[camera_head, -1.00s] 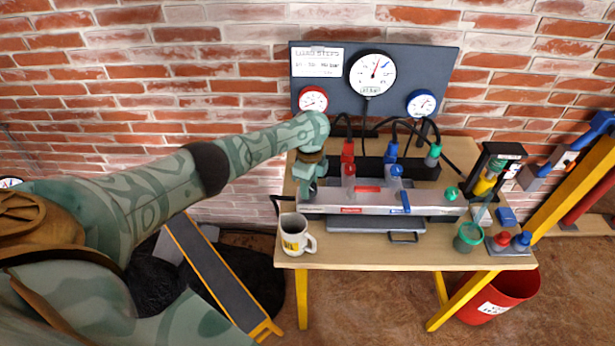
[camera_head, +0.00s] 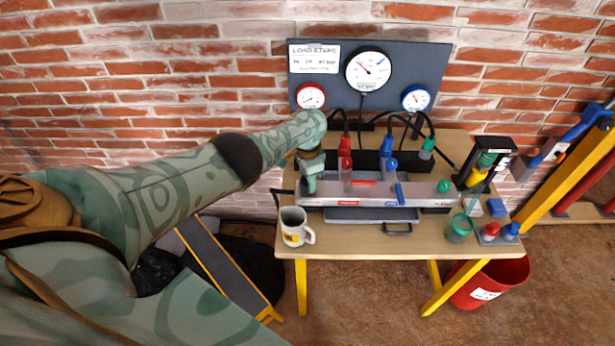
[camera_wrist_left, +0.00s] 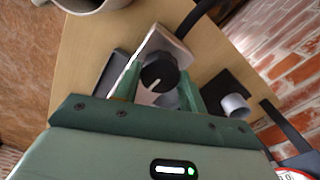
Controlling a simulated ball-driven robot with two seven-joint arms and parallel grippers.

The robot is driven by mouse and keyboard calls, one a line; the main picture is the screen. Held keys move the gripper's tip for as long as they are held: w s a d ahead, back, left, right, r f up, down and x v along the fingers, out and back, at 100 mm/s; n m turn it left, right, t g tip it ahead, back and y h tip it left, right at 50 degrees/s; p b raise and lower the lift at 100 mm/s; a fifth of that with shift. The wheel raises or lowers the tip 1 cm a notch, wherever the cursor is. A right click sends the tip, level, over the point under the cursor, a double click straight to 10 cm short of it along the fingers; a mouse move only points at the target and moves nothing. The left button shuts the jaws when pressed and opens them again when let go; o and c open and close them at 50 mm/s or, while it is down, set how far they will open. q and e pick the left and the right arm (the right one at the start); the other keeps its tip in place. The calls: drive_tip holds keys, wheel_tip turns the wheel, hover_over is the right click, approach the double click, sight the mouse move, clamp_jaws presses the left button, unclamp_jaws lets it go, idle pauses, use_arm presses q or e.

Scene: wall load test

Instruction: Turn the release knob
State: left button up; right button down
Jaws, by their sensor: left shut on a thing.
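The release knob (camera_wrist_left: 157,77) is a round black knob with a white pointer line, on the end of a light metal block. In the left wrist view it sits between the two green fingers of my left gripper (camera_wrist_left: 158,80), which is shut on it. In the head view my left gripper (camera_head: 310,176) is at the left end of the long grey metal unit (camera_head: 392,193) on the bench. There the gripper hides the knob. My right gripper is in neither view.
The wooden bench (camera_head: 345,244) carries a white mug (camera_head: 295,228) close to my left gripper. Hoses rise behind the unit. A dark gauge board (camera_head: 427,69) with a large dial (camera_head: 367,71) stands behind. A green cup (camera_head: 459,228) is at the right. The front strip is mostly clear.

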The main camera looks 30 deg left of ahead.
use_arm(q)
drive_tip(key=shift+n, duration=0.4)
drive_tip(key=o, duration=1)
drive_tip(key=shift+r, duration=0.1)
wheel_tip(320, 180, up, 16)
drive_tip(key=p, duration=1.2)
drive_tip(key=shift+w, duration=0.1)
